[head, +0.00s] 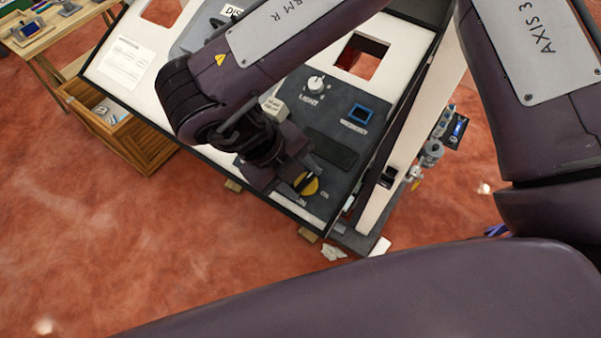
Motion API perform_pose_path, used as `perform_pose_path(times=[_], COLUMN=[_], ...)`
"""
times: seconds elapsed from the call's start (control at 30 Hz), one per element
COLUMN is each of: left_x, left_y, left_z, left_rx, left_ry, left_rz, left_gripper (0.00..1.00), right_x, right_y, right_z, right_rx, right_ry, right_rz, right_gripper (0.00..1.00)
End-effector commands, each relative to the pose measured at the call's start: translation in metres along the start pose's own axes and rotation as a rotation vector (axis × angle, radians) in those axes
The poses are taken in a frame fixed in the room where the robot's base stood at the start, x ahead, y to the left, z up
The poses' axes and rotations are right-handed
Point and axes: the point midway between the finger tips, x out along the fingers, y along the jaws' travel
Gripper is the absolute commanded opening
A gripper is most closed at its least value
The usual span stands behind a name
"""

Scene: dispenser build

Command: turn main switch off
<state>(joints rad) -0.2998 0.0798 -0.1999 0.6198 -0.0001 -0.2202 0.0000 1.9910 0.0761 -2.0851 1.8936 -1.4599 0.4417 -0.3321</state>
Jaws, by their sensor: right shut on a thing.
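The main switch (311,187) is a round yellow plate with a dark handle, low on the dark control panel (345,128) of the tilted dispenser front. Lettering beside it reads ON to the right; the lettering below it is partly unclear. My right gripper (301,179) reaches down over the switch and is shut on its handle. The fingers cover much of the handle, so its exact angle is hard to tell. My left gripper is not in view.
A white LIGHT knob (316,84), a blue-framed button (359,114) and a dark display slot (331,148) sit close above the switch. Valves and fittings (432,153) stick out on the right side.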

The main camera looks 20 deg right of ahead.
Motion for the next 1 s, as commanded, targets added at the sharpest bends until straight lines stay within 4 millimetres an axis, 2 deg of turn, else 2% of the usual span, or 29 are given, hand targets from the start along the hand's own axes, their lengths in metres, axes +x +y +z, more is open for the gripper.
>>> perform_pose_path(times=[0.4, 0.97, 1.0], left_x=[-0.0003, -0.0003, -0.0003], left_y=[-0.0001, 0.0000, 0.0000], left_z=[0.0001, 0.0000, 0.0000], left_rx=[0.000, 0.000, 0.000], left_ry=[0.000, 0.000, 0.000], left_rz=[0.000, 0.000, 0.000], left_gripper=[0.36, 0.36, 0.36], right_x=[-0.0013, -0.0010, -0.0010], right_y=[0.0008, 0.0009, 0.0009], right_z=[0.0006, 0.0003, 0.0003], right_rx=[-0.180, -0.208, -0.208], right_ry=[-0.003, -0.003, -0.003], right_rz=[-0.075, -0.086, -0.086], right_gripper=[0.21, 0.21, 0.46])
